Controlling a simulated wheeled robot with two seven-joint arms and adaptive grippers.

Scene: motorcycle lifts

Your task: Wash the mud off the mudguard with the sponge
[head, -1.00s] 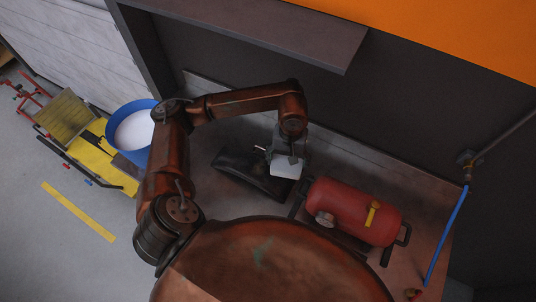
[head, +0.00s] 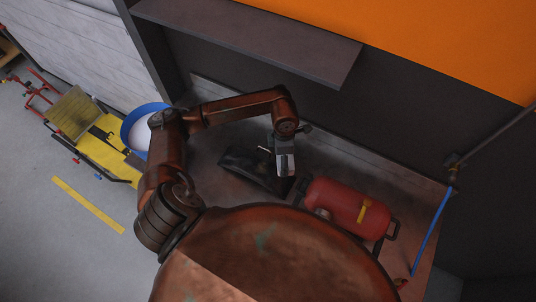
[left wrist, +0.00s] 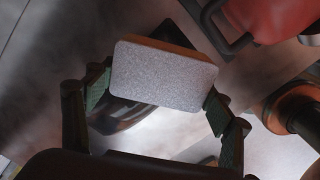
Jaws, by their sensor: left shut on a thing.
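The mudguard (head: 246,172) is a dark, glossy curved piece lying on the workbench in the head view. Part of it shows behind the sponge in the left wrist view (left wrist: 118,122). Any mud on it is too small to make out. My left gripper (head: 285,160) is shut on the sponge (left wrist: 165,75), a pale grey block with an orange-brown edge, held between both fingers. In the head view the sponge (head: 286,166) is at the right end of the mudguard. I cannot tell whether they touch. My right gripper is not in view.
A red tank (head: 335,201) with a black handle lies on the bench right of the mudguard. A blue tub (head: 130,124) with white contents stands at the left, beside a yellow lift (head: 101,146). A shelf (head: 250,40) overhangs the bench's back. A blue hose (head: 431,235) hangs right.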

